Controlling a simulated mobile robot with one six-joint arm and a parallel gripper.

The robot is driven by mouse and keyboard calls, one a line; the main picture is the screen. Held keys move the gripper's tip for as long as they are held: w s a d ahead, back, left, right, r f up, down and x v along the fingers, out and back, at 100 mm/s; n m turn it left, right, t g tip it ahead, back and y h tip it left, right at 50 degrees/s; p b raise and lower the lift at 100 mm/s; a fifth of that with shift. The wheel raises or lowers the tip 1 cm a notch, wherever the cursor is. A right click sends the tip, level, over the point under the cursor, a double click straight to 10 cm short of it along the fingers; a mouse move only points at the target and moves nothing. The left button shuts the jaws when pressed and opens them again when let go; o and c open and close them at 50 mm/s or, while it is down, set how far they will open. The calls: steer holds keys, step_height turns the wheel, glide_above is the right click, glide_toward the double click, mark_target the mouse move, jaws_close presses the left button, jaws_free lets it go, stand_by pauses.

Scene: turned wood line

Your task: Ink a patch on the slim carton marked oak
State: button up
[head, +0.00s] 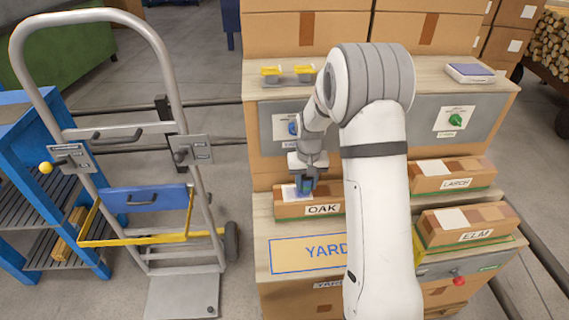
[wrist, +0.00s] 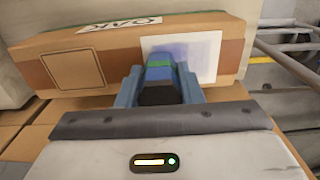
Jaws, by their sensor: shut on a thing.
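The slim carton marked oak (head: 281,210) lies on the yard bench, its OAK label facing front. It fills the upper part of the wrist view (wrist: 120,62). A white patch (wrist: 208,60) with a pale bluish-purple tint is on its face, beside a plain outlined brown square (wrist: 73,70). My gripper (head: 304,183) is over the patch end of the carton. In the wrist view its blue fingers (wrist: 159,88) are shut on a small blue, green and black stamp-like block (wrist: 160,72). The block is at the white patch; whether it touches cannot be told. Its working face is hidden.
Cartons marked larch (head: 455,183) and elm (head: 468,236) lie to the right. A purple-topped pad (head: 470,72) and two yellow-topped items (head: 271,72) sit on the shelf behind. A hand truck (head: 140,135) stands left. My arm hides part of the bench.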

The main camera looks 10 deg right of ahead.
steer(key=a, duration=0.6)
steer(key=shift+a, duration=0.3)
step_height(320, 180, up, 8)
steer(key=p, duration=0.5)
steer(key=shift+d, duration=0.1)
